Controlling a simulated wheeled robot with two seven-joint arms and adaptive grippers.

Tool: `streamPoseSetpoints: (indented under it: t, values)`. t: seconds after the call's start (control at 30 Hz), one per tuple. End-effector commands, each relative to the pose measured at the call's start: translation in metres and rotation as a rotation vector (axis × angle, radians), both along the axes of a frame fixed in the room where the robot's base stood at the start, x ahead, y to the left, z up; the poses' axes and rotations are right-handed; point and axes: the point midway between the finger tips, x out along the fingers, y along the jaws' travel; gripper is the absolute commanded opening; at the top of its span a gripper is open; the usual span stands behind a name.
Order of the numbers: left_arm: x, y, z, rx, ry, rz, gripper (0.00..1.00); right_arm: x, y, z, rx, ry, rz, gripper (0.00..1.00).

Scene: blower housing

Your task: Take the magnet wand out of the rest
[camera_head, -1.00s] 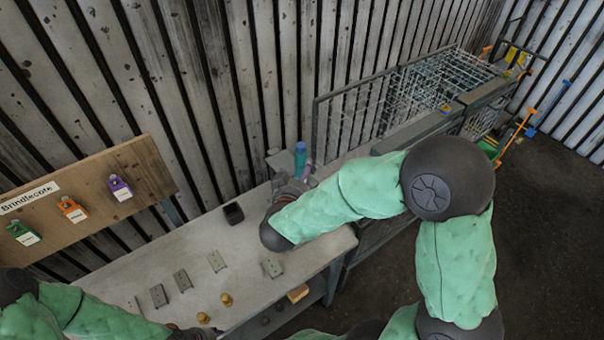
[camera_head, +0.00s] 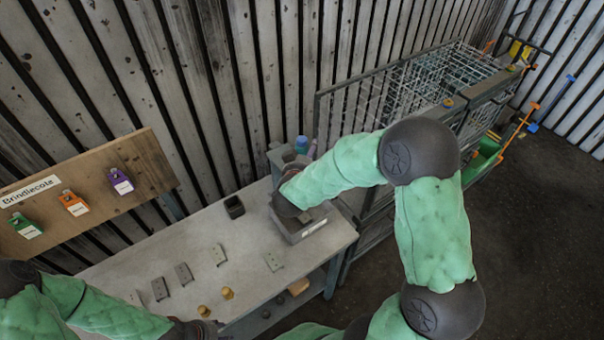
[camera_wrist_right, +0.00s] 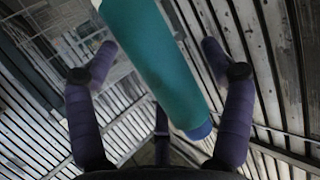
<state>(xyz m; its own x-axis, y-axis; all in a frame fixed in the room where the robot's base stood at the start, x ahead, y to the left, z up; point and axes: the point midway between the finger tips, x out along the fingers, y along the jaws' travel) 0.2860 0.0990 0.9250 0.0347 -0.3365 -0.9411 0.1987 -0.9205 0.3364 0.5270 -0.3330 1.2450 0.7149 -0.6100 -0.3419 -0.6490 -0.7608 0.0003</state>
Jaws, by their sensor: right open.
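The magnet wand appears to be the teal cylinder with a blue end; its blue top (camera_head: 301,143) shows at the back of the bench in the head view. In the right wrist view the wand (camera_wrist_right: 160,65) runs large and slanted between the fingers. My right gripper (camera_wrist_right: 158,55) is open, with a purple finger on each side of the wand and visible gaps. In the head view my right arm hides most of the gripper and the wand's lower part. The grey block (camera_head: 282,158) beside the wand may be its rest. My left gripper (camera_head: 192,329) is at the bottom edge, its fingers unclear.
A grey box with a white label (camera_head: 307,226) sits on the bench (camera_head: 190,238) under my right forearm. A black cup (camera_head: 234,207), several flat plates and two brass pieces (camera_head: 227,293) lie left of it. A wire cage (camera_head: 410,95) stands right of the wand.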

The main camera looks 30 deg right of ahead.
Motion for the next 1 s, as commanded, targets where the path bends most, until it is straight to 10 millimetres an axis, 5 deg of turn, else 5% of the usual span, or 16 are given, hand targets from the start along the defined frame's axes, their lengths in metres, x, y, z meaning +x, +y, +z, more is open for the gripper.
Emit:
streamPoseSetpoints:
  t: [0.07, 0.37, 0.77, 1.0]
  values:
    - [0.0, 0.0, 0.0, 0.0, 0.0, 0.0, 0.4, 0.0, 0.0, 0.0, 0.0, 0.0, 0.0, 0.81]
    - [0.0, 0.0, 0.0, 0.0, 0.0, 0.0, 0.4, 0.0, 0.0, 0.0, 0.0, 0.0, 0.0, 0.0]
    - [0.0, 0.0, -0.002, 0.0, 0.0, 0.0, 0.4, 0.0, 0.0, 0.007, 0.001, -0.005, -0.002, 0.0]
    - [0.0, 0.0, -0.004, 0.0, 0.0, 0.0, 0.4, -0.023, -0.002, 0.007, 0.0, -0.003, -0.002, 0.0]
